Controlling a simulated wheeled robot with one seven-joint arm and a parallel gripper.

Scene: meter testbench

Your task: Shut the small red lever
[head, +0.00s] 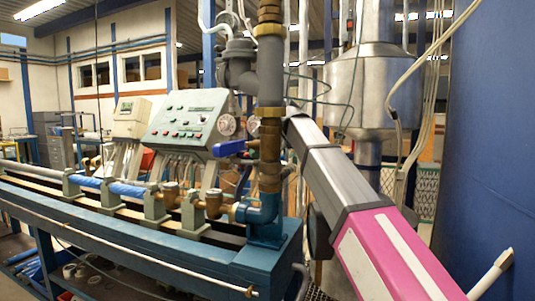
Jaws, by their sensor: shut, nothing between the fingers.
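I cannot make out a small red lever in the head view. The lever that shows clearly is blue (229,148); it sticks out to the left from the brass fittings (270,150) of the upright pipe, roughly level. My pink and grey arm (335,180) reaches from the lower right up towards the upright pipe. Its far end passes behind the pipe, and my gripper is not in view.
The blue-green test bench (190,254) runs along the left, with a row of blue and brass pipe parts on it. A control box (186,122) with buttons stands behind. A grey pipe (270,70) rises above the bench's right end. A metal tank (374,90) stands behind my arm.

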